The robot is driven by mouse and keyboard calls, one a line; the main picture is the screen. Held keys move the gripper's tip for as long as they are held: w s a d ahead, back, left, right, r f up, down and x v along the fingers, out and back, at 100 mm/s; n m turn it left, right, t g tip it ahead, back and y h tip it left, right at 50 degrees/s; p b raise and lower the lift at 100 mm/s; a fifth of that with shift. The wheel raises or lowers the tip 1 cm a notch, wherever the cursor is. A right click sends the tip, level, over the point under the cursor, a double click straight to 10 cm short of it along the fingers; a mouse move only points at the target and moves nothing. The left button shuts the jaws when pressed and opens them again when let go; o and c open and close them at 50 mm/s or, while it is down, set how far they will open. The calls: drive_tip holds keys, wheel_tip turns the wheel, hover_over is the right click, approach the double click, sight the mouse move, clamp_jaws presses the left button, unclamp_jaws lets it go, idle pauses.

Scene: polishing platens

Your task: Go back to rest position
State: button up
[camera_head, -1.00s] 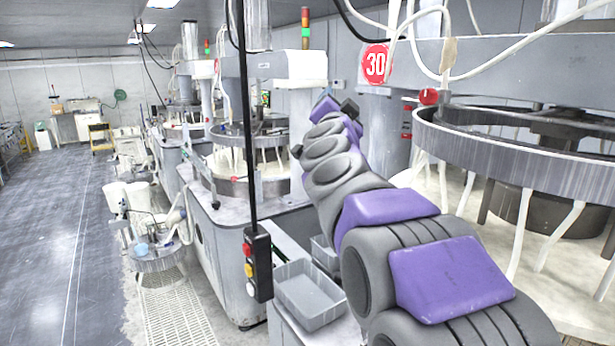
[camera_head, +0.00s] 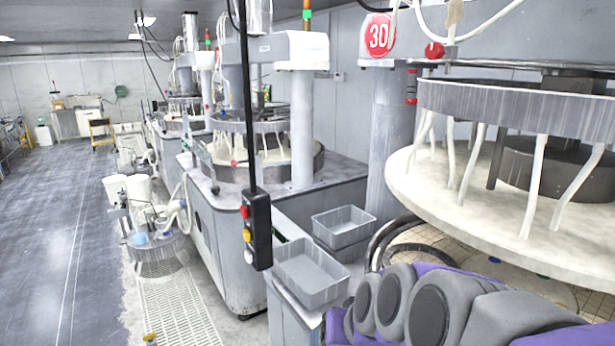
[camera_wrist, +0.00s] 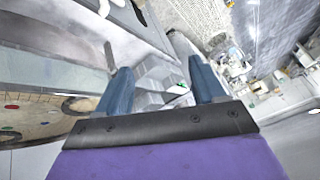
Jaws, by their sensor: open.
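My gripper (camera_wrist: 162,88) shows in the wrist view as two blue fingers spread apart, open, with nothing held between them. Grey bins (camera_wrist: 158,78) show beyond and between the fingers, apart from them. In the head view my arm lies folded low at the bottom right, and the gripper itself cannot be made out there.
A large polishing platen (camera_head: 430,185) under a metal ring (camera_head: 520,108) stands at the right, above my arm. A button pendant (camera_head: 257,232) hangs centre. The left floor (camera_head: 50,230) is clear.

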drive_tip(key=s+d+f+g+h+b, duration=0.1)
drive_tip(key=s+d+f+g, duration=0.1)
drive_tip(key=s, duration=0.6)
drive_tip(key=s+d+f+g+h+b, duration=0.1)
drive_tip(key=s+d+f+g, duration=0.2)
drive_tip(key=s+f, duration=0.4)
drive_tip(key=s+d+f+g+h+b, duration=0.1)
drive_tip(key=s+d+f+g+b, duration=0.1)
drive_tip(key=s+f, duration=0.3)
drive_tip(key=s+d, duration=0.1)
drive_tip(key=s, duration=0.3)
drive_tip(key=shift+d+f, duration=0.15)
drive_tip(key=shift+d, duration=0.25)
